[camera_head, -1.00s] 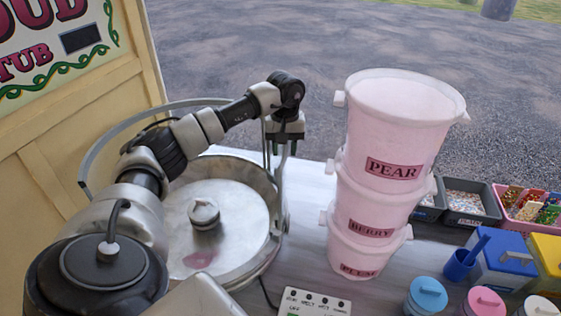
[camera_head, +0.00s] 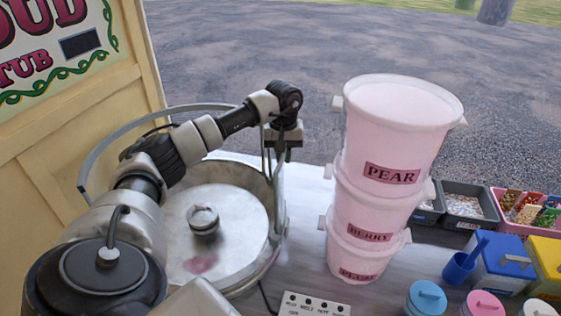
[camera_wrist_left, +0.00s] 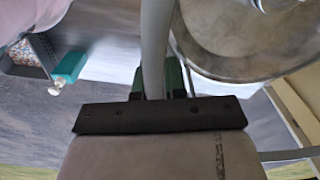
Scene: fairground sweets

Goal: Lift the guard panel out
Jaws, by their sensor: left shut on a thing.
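The guard panel (camera_head: 190,108) shows as a grey curved band arching behind the round metal pan (camera_head: 237,207). Its near-right end runs down beside the pan's right rim. My left gripper (camera_head: 277,158) points down at that right end and is shut on it. In the left wrist view the grey strip of the guard panel (camera_wrist_left: 155,45) passes between the green-edged fingers (camera_wrist_left: 165,82). The fingertips are partly hidden there. I cannot tell whether the panel's lower edge is clear of the pan. My right gripper is not in view.
A stack of pink tubs (camera_head: 391,175) stands close to the right of my left gripper. A switch box (camera_head: 315,303) lies in front. Lidded jars (camera_head: 426,298), a blue cup (camera_head: 459,266) and trays (camera_head: 466,203) fill the right. A cream sign board (camera_head: 75,110) stands at the left.

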